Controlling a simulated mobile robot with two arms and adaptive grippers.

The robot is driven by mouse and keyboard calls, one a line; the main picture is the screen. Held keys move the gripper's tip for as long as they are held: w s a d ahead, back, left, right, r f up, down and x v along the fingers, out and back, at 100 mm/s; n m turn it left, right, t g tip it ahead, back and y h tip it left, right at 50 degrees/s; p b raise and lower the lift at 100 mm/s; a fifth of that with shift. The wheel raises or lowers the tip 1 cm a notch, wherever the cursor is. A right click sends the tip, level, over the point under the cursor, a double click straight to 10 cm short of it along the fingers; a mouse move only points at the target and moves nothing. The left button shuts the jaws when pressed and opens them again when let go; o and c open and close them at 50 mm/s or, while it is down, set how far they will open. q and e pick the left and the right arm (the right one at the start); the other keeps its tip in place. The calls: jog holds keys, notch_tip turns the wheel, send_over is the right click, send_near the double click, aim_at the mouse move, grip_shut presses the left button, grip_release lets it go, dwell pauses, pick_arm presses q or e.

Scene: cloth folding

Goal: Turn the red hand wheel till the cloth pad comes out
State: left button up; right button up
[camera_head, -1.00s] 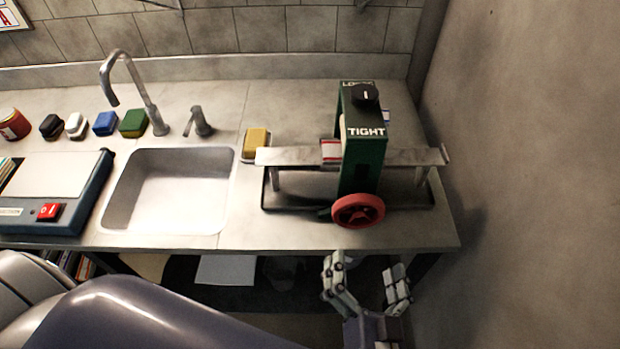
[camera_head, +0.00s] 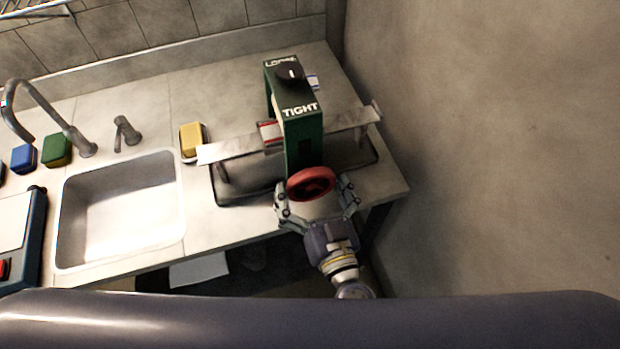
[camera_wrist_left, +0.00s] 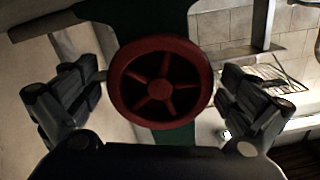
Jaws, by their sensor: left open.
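The red hand wheel (camera_head: 311,184) is on the front of a green press (camera_head: 304,145) marked TIGHT, with a black knob (camera_head: 289,74) on top. A small white pad with red edging (camera_head: 270,133), perhaps the cloth pad, lies on the metal strip at the press's left side; its far end is hidden. My left gripper (camera_head: 315,190) is open, its fingers on either side of the wheel. In the left wrist view the wheel (camera_wrist_left: 160,84) sits between the spread fingers, with gaps showing on both sides. My right gripper is not in view.
The metal strip (camera_head: 228,149) runs through the press above a dark tray (camera_head: 236,187). A yellow sponge (camera_head: 191,141) and the sink (camera_head: 118,205) are to the left. A bare wall (camera_head: 470,130) stands close on the right.

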pick_arm(q)
jog(key=shift+w+a, duration=0.1)
jog(key=shift+w, duration=0.15)
jog(key=c, duration=0.9)
jog(key=shift+c, duration=0.2)
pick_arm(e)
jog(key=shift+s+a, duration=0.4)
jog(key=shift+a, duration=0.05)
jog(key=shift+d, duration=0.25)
